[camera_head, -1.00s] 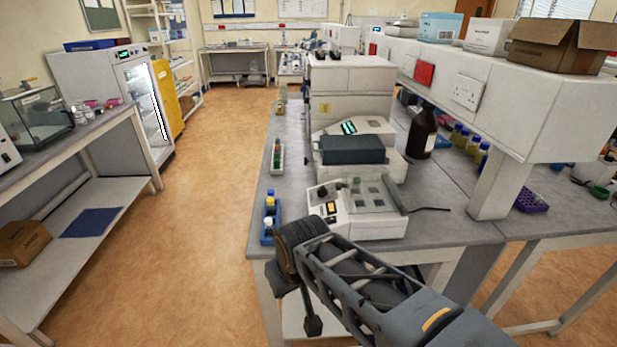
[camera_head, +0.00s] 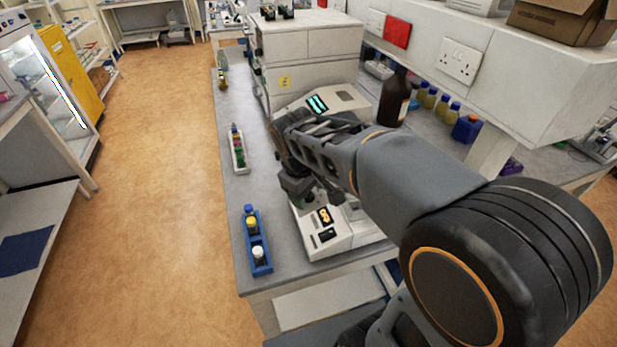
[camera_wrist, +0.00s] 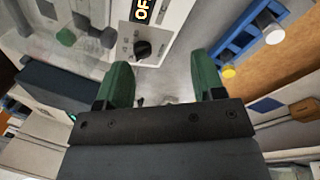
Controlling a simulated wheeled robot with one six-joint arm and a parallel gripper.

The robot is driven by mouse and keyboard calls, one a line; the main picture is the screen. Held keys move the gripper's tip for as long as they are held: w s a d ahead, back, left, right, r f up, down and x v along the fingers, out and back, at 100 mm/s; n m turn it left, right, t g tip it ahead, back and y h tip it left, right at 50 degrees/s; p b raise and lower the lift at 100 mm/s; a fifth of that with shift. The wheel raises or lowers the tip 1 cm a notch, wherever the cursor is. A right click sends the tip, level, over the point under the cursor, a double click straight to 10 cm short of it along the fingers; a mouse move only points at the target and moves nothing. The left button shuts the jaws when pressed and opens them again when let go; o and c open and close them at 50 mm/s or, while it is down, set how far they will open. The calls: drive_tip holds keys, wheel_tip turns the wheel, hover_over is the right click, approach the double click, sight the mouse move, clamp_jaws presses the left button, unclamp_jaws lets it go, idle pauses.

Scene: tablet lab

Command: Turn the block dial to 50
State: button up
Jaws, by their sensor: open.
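The block heater (camera_head: 341,240) is a white instrument near the front of the bench, partly covered by my arm in the head view. Its small orange display (camera_head: 324,215) is lit. In the wrist view the display (camera_wrist: 144,10) is cut off and shows "OF". The black round dial (camera_wrist: 142,50) sits on the panel beside the display. My gripper (camera_wrist: 163,76) has green fingers spread apart with nothing between them. The dial shows a little beyond the left fingertip, apart from the fingers. In the head view my gripper (camera_head: 298,187) hangs over the heater and hides part of it.
A blue rack (camera_head: 262,267) with capped bottles stands left of the heater, near the bench edge. A white rack (camera_head: 240,166) of tubes is farther back. Another instrument (camera_head: 341,98) with a green display stands behind my arm. A brown bottle (camera_head: 394,100) is to its right.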

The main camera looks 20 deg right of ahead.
sight(309, 195)
drive_tip(key=w+a+r+n+g+h+p, duration=0.25)
drive_tip(key=w+a+n+p, duration=0.2)
drive_tip(key=w, duration=0.45)
drive_tip(key=shift+n+t, duration=0.35)
drive_tip(key=shift+n, duration=0.3)
drive_tip(key=x, duration=0.4)
drive_tip(key=p+x, duration=0.1)
drive_tip(key=x, duration=0.4)
drive_tip(key=d+x, duration=0.1)
drive_tip(key=x, duration=0.3)
drive_tip(key=shift+w+d+p, duration=0.1)
drive_tip(key=shift+d+p, duration=0.05)
drive_tip(key=shift+p, duration=0.15)
drive_tip(key=shift+f, duration=0.1)
drive_tip(key=shift+c, duration=0.3)
drive_tip(key=c, duration=0.9)
drive_tip(key=shift+o, duration=0.2)
